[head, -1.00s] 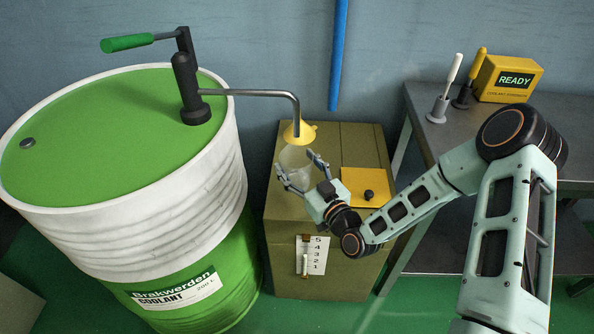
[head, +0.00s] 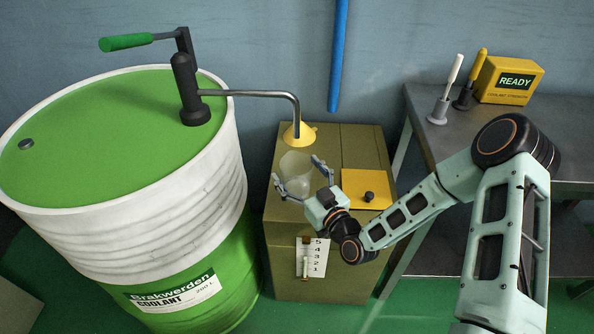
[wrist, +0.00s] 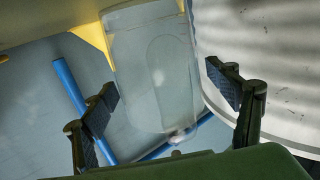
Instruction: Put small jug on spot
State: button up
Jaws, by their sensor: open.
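The small jug, a clear see-through vessel (head: 296,167), is on the olive cabinet's top at its left, just in front of the yellow funnel (head: 300,134). In the wrist view the jug (wrist: 155,65) fills the upper middle, between the fingers. My gripper (head: 297,172) is open, with one finger on each side of the jug. In the wrist view my gripper (wrist: 160,82) shows gaps between both fingers and the jug. I cannot make out a marked spot. The jug's base is hard to see.
The green-and-white coolant drum (head: 205,240) stands close on the left; its pump spout (head: 270,93) reaches over the cabinet (head: 345,138). A yellow plate with a black knob (head: 369,196) lies right of the jug. A grey bench (head: 420,98) stands at right.

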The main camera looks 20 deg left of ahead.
jog(key=v, duration=1.2)
jog(key=shift+r+p, duration=0.1)
jog(key=shift+p, duration=0.25)
